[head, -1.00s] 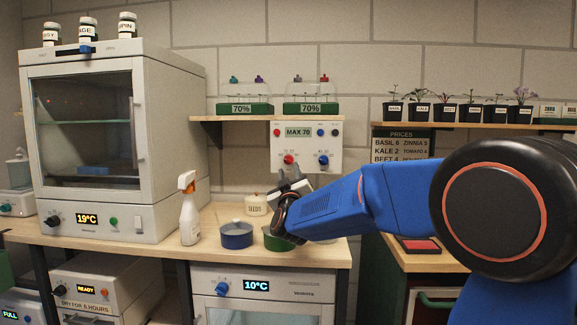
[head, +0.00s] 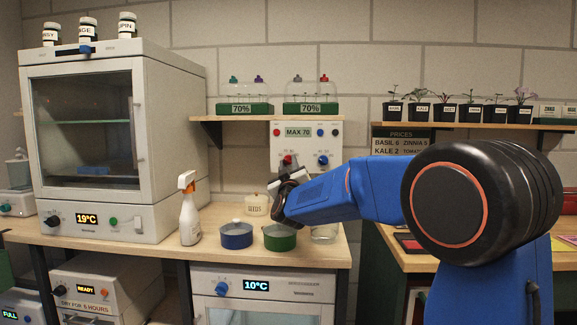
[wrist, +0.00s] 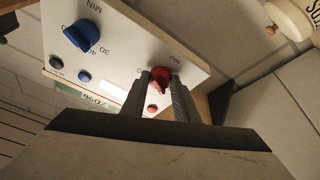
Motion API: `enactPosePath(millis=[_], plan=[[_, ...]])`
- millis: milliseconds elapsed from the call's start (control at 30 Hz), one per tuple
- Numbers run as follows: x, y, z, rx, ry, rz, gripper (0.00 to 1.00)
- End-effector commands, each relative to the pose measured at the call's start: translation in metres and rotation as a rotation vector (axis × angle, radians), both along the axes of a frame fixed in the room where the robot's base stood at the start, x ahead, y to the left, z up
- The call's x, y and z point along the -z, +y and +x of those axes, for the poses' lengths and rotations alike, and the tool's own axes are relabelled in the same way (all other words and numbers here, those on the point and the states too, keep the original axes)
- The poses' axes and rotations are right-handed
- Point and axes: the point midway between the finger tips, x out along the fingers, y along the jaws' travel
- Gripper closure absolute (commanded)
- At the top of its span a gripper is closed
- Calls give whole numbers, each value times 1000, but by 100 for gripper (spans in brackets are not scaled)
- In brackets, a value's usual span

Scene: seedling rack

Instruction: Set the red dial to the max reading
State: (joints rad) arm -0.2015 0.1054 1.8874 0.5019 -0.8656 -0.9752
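The red dial (head: 287,159) sits low on the left of a white control panel (head: 334,142) on the back wall. In the wrist view the red dial (wrist: 160,76) shows between the tips of my gripper's two fingers (wrist: 163,95), near a printed MAX mark. My gripper (head: 286,177) is open, just below and in front of the dial in the head view. The fingers flank the dial; I cannot tell whether they touch it. The dial's exact setting is unclear.
A blue dial (head: 323,160) is right of the red one, with small buttons above. A shelf (head: 240,117) with humidity domes is above. A blue pot (head: 236,240), green pot (head: 280,242) and spray bottle (head: 189,220) stand on the bench below.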

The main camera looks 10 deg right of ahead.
Motion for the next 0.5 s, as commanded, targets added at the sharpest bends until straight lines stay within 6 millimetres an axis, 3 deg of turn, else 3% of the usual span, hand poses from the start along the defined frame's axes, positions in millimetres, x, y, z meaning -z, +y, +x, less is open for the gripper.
enactPosePath(millis=[267, 500], plan=[[0, 1, 0, 1, -13, 42, 95], [1, 3, 1, 0, -57, 179, 95]])
